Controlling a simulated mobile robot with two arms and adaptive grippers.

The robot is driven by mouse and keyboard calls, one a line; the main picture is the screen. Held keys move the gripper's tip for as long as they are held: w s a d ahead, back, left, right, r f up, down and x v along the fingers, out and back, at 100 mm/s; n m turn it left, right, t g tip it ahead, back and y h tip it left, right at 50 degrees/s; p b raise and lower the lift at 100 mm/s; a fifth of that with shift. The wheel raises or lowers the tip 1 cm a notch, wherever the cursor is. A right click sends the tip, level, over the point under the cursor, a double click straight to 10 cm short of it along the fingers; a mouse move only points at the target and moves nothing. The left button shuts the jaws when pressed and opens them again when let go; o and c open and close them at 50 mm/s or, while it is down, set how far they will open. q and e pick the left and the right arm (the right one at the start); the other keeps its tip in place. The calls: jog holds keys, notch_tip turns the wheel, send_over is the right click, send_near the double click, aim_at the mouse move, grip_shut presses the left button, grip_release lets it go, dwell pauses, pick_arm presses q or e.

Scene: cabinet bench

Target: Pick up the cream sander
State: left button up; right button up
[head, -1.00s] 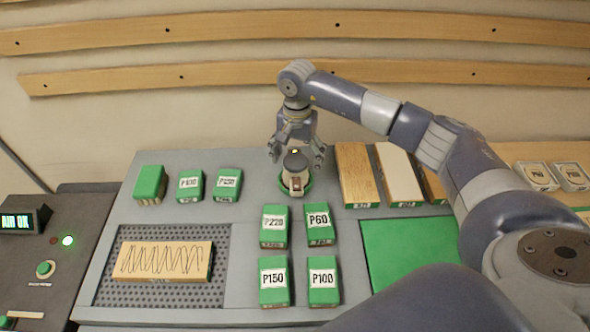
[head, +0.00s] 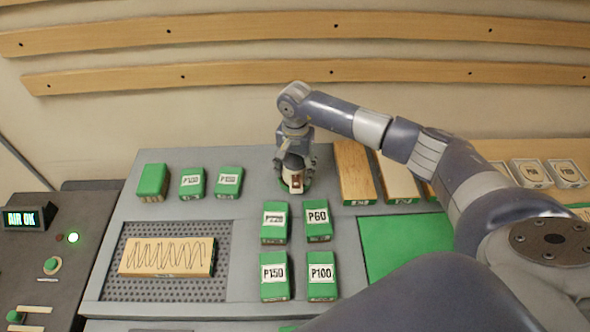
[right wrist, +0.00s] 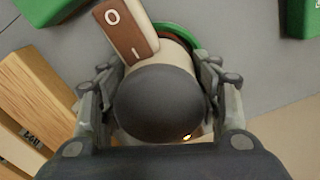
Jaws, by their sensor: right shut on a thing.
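The cream sander (head: 295,185) stands on the grey bench behind the green sandpaper boxes, with its green base at the bench surface. My right gripper (head: 294,163) has come down from above and is shut on its upper body. In the right wrist view the sander's dark rounded top (right wrist: 160,103) sits between the two fingers of my right gripper (right wrist: 155,95), one on each side. Its brown and cream switch plate (right wrist: 127,32) and part of the green base ring show beyond. My left gripper is not in view.
Boxes marked P60 (head: 318,218), P150 (head: 274,277) and P100 (head: 321,276) stand in front. Wooden boards (head: 354,173) lie just right of the sander. A scribbled wood block (head: 167,257) lies on the perforated panel (head: 205,289) at left. A green mat (head: 400,243) is bare.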

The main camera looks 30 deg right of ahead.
aim_at(295, 157)
jog(key=shift+w+r, duration=0.15)
jog(key=shift+r, duration=0.2)
notch_tip(295, 157, up, 8)
jog(key=b, duration=0.3)
jog(key=shift+r, duration=0.7)
jog(key=o, duration=0.7)
